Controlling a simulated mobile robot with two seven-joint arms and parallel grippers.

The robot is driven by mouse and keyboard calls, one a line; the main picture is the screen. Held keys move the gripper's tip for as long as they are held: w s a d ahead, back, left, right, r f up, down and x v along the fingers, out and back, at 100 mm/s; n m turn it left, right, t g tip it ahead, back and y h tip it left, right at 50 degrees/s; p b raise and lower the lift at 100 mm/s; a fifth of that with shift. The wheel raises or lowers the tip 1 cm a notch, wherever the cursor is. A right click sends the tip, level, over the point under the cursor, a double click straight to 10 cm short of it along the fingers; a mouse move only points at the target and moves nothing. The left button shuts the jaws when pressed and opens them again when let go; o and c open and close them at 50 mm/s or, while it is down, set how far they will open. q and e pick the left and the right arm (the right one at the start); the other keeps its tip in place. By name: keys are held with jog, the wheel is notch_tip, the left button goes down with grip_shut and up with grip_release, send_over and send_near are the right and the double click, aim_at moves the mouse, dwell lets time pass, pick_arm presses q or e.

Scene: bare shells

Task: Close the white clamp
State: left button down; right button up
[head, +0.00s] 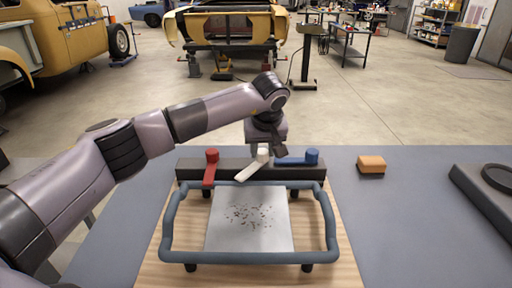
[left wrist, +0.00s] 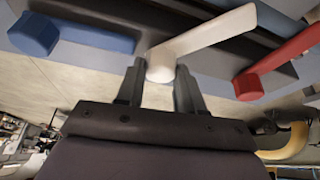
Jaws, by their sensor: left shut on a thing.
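The white clamp (head: 248,170) is a lever with a round knob on the black bar behind the metal plate (head: 228,228). Its lever lies diagonally, from the knob toward the front left. My left gripper (head: 265,150) comes down from above and is shut on the white knob. In the left wrist view, the fingers of my left gripper (left wrist: 160,78) stand on both sides of the knob of the white clamp (left wrist: 208,30). My right gripper is in neither view.
On the black bar (head: 230,164), the red clamp (head: 210,170) stands left, its lever pointing frontward. The blue clamp (head: 296,159) stands right, its lever lying along the bar. A blue-grey tube frame (head: 329,225) surrounds the plate. An orange block (head: 371,164) lies to the right.

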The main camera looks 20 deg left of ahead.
pick_arm(q)
jog(key=n, duration=0.2)
jog(key=shift+w+d+r+n+g+y+p, duration=0.1)
jog(key=shift+w+r+n+g+y+p, duration=0.1)
jog(key=shift+n+g+y+p, duration=0.15)
jog(key=n, duration=0.2)
jog(key=n+g+y+p, duration=0.1)
jog(key=n, duration=0.1)
jog(key=shift+n+g, duration=0.25)
jog(key=shift+f+n, duration=0.1)
jog(key=shift+n, duration=0.2)
jog(key=c, duration=0.7)
grip_release()
jog(key=shift+b+v, duration=0.35)
jog(key=shift+v, duration=3.2)
